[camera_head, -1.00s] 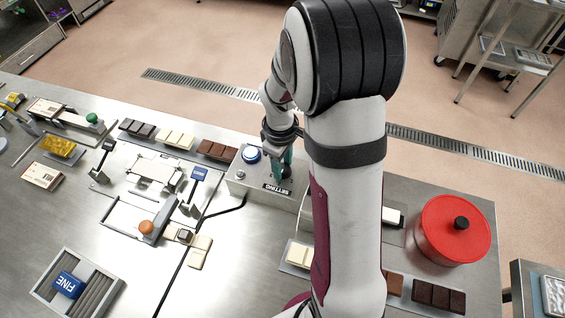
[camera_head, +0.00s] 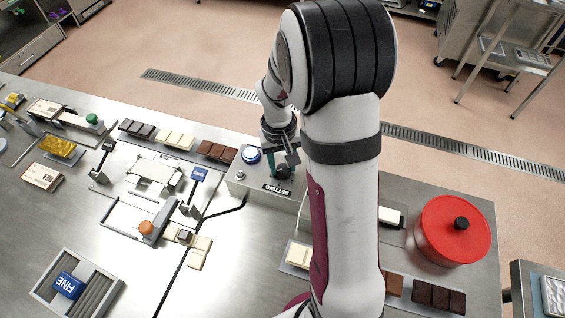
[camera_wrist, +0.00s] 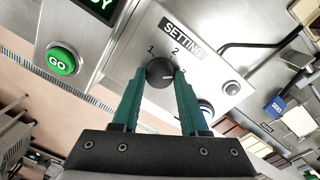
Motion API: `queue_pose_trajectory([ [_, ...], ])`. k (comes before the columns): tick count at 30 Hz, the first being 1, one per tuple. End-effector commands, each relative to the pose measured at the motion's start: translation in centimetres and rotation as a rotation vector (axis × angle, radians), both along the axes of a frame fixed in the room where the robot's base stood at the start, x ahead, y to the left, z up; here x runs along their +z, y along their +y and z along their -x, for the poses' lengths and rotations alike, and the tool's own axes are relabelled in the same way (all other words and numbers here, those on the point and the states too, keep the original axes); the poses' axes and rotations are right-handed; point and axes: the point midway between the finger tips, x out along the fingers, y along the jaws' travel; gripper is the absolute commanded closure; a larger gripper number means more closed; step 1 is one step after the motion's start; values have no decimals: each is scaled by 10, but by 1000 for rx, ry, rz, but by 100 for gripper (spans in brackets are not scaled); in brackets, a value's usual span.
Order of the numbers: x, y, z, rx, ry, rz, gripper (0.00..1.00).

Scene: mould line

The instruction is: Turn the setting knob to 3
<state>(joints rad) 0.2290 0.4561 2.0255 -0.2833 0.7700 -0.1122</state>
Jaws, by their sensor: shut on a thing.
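The setting knob (camera_wrist: 160,74) is a round black knob on the grey control box, under the SETTING label (camera_wrist: 183,39). My gripper (camera_wrist: 161,72) has its two green fingers shut on the knob, one on each side. A small light line on the knob points to the right in the wrist view, past the 2 and toward a mark partly hidden by the right finger. The digits 1 and 2 are readable. In the head view the knob (camera_head: 283,171) is dark, with my gripper (camera_head: 282,168) at it.
A green GO button (camera_wrist: 62,60) and a dark display (camera_wrist: 96,8) sit left in the wrist view. A red round lidded container (camera_head: 452,232) stands at the right.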

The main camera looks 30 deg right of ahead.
Motion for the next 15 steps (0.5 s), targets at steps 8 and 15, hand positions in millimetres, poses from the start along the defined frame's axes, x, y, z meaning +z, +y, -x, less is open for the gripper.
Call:
queue_pose_trajectory([
  [8, 0, -1, 0, -143, 0, 0, 100],
  [15, 0, -1, 0, -203, 0, 0, 100],
])
